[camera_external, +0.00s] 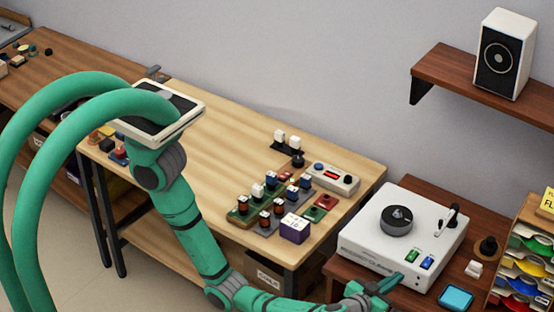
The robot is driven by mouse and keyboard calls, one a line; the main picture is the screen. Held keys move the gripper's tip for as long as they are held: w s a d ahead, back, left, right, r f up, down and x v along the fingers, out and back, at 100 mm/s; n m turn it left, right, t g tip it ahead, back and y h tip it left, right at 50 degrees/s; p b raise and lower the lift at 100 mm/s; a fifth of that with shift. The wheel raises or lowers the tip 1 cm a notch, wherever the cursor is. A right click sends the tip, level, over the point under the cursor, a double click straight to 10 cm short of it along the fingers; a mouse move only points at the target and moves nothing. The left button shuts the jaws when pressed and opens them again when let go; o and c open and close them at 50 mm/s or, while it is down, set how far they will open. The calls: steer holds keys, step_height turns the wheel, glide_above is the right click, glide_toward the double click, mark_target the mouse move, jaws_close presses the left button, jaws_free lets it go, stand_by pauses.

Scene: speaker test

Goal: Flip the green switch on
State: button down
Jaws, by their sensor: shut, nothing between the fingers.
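A white box-like device (372,238) with a dark round knob (397,219) on top stands on a dark wooden table at the right. A green switch (412,256) sits on its top near the front right corner. A blue switch (428,262) is just to the right of the green one. Whether either switch is up or down is too small to tell. My gripper (394,281) is shut and empty at the device's front edge, below and left of the green switch in the picture. It looks apart from the switch.
A dark knob (487,247), a white switch (473,268) and a blue pad (456,297) lie right of the device. A rack of coloured trays (525,270) stands at the far right. A light wooden table (225,150) with several small electronic parts is to the left.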

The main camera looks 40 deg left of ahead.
steer(key=r, duration=0.1)
steer(key=r+n+y, duration=0.1)
steer(key=r, duration=0.1)
steer(key=a+r+n+t+y, duration=0.1)
steer(key=r, duration=0.1)
steer(key=shift+w+a, duration=0.1)
steer(key=shift+w, duration=0.3)
glide_above(409, 259)
steer(key=shift+s+f, duration=0.15)
steer(key=shift+f, duration=0.4)
step_height(409, 259, down, 2)
steer(key=shift+f, duration=0.95)
